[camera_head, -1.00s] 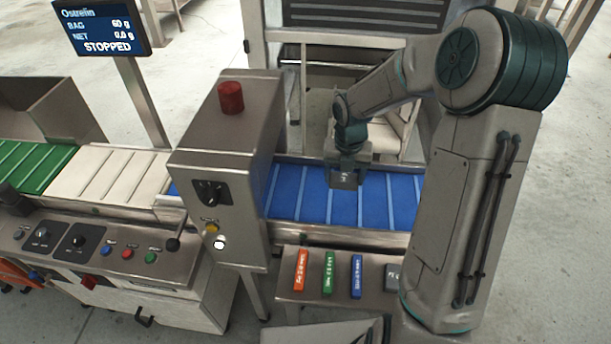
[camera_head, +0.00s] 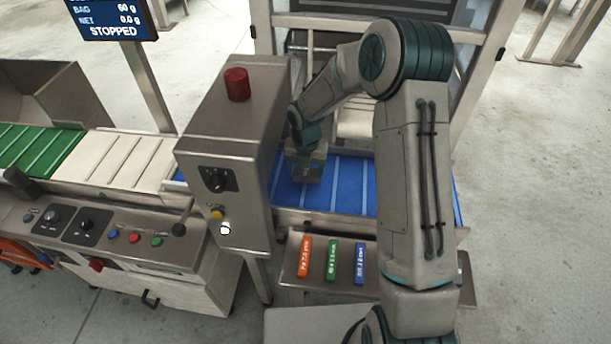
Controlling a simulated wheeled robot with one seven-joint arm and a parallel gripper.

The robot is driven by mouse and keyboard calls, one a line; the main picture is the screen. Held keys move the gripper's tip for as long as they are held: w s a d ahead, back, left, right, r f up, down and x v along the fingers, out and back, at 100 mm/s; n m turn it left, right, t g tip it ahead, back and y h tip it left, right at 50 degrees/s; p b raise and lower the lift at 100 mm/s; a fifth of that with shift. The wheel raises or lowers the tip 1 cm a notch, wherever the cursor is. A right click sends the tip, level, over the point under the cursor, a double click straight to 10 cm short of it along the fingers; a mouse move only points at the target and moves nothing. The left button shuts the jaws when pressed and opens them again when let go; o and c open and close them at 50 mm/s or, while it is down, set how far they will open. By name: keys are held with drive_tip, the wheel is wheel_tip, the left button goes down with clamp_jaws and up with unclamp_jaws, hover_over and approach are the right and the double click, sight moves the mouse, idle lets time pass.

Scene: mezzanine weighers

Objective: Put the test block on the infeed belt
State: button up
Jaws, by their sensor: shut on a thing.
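The infeed belt (camera_head: 352,190) is the blue slatted belt right of the steel cabinet. My gripper (camera_head: 306,171) is over its left part, close to the cabinet's right side. It is shut on a small dark grey block (camera_head: 307,175) with pale marks on it, apparently the test block. The fingers and wrist cover much of the block. I cannot tell whether its underside touches the belt.
A steel cabinet (camera_head: 228,150) with a red beacon (camera_head: 236,84) stands close left of my gripper. Orange (camera_head: 305,256), green (camera_head: 332,260) and blue (camera_head: 360,263) bars lie on a shelf (camera_head: 290,277) in front. The display (camera_head: 112,18) reads STOPPED. My arm hides the belt's right part.

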sight(306, 173)
drive_tip(key=shift+f, duration=1.55)
drive_tip(key=shift+f, duration=0.1)
drive_tip(key=o, duration=1)
drive_tip(key=shift+c, duration=0.2)
